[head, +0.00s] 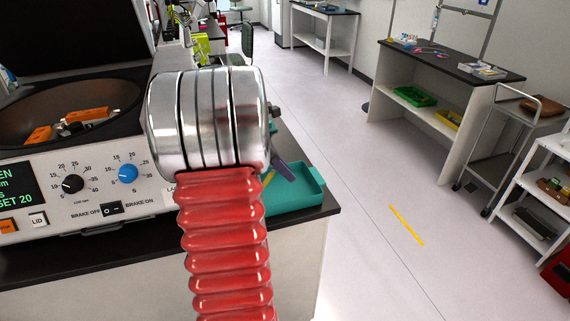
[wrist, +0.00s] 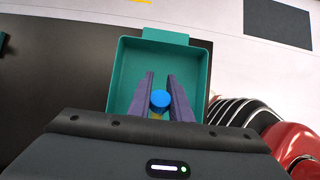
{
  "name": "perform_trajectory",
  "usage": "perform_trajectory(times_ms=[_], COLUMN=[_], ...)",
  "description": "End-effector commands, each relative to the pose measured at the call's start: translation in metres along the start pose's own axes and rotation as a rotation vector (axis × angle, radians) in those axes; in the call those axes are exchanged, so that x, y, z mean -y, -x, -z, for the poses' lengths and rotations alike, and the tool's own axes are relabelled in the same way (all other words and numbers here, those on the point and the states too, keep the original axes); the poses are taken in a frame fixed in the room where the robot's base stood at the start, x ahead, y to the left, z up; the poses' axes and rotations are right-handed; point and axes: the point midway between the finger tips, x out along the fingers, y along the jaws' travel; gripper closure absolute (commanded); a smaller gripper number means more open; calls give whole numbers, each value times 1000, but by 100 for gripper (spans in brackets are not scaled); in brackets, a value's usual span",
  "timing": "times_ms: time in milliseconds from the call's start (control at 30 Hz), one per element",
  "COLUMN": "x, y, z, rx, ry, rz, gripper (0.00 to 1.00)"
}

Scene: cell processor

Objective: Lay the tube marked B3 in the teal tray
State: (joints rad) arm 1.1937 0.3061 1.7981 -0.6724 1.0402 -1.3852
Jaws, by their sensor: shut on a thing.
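The teal tray (head: 308,196) stands on the dark bench top near its right front corner. In the wrist view the teal tray (wrist: 125,72) lies beneath my gripper (wrist: 161,84), with its tab at the top of the picture. My gripper's purple fingers are shut on a tube with a round blue cap (wrist: 160,98), seen from above. The tube's body and any B3 marking are hidden. In the head view my arm covers much of the tray, and a purple finger (head: 283,171) shows over it. I cannot tell whether the tube touches the tray floor.
A centrifuge with an open bowl (head: 100,95) and orange holders stands left of my arm; its panel has a blue knob (head: 128,173). The bench's right edge is close to the tray. Open floor lies right, with a metal trolley (head: 505,130) beyond.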

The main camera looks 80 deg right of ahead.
Motion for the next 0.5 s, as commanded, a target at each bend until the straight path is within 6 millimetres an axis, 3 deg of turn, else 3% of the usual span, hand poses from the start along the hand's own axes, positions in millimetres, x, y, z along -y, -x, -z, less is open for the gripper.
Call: perform_trajectory(times_ms=[367, 400, 500], x=[0, 0, 0], y=[-3, -3, -3], z=[3, 3, 3], rx=[0, 0, 0], ry=[1, 1, 1], rz=[-1, -1, -1], gripper=[100, 80, 73])
